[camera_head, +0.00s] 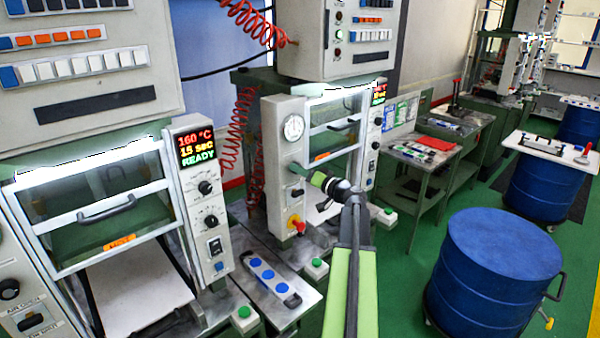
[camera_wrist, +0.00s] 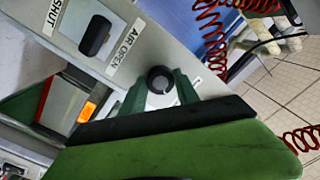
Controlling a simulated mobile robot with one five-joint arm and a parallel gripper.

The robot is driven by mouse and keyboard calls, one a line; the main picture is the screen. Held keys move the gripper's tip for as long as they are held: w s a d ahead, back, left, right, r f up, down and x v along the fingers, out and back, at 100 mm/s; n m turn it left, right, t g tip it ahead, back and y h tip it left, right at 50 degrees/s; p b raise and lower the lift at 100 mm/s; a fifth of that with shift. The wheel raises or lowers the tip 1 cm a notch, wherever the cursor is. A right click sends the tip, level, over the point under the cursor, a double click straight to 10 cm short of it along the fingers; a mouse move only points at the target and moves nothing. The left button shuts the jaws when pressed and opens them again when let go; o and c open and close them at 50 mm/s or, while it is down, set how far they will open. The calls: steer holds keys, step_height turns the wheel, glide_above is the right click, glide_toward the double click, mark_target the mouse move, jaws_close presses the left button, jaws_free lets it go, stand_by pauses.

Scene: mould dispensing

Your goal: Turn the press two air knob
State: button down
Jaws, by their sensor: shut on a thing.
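Press two (camera_head: 283,180) stands in the middle of the head view, with a round gauge (camera_head: 293,127) on its left panel. My gripper (camera_head: 298,168) reaches that panel from the right, below the gauge. In the wrist view, a round black knob (camera_wrist: 160,79) sits between the green fingertips (camera_wrist: 160,92) of my gripper, which is shut on it. The knob's outer face shows; its sides are partly hidden by the fingers. Beside it is a black oblong switch (camera_wrist: 95,36) between the labels AIR OPEN and SHUT. In the head view my fingers hide the knob.
A red and yellow stop button (camera_head: 296,225) is lower on the same panel. Another press (camera_head: 110,210) with a READY display stands at the left. A tray with blue buttons (camera_head: 268,277) lies between them. A blue drum (camera_head: 495,265) stands at the right; green floor lies around it.

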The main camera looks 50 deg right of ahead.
stand_by(0.3)
steer(key=m, duration=1.1)
steer(key=shift+m+b, duration=0.3)
steer(key=shift+m, duration=0.1)
stand_by(0.4)
steer(key=c, duration=0.9)
jaws_free()
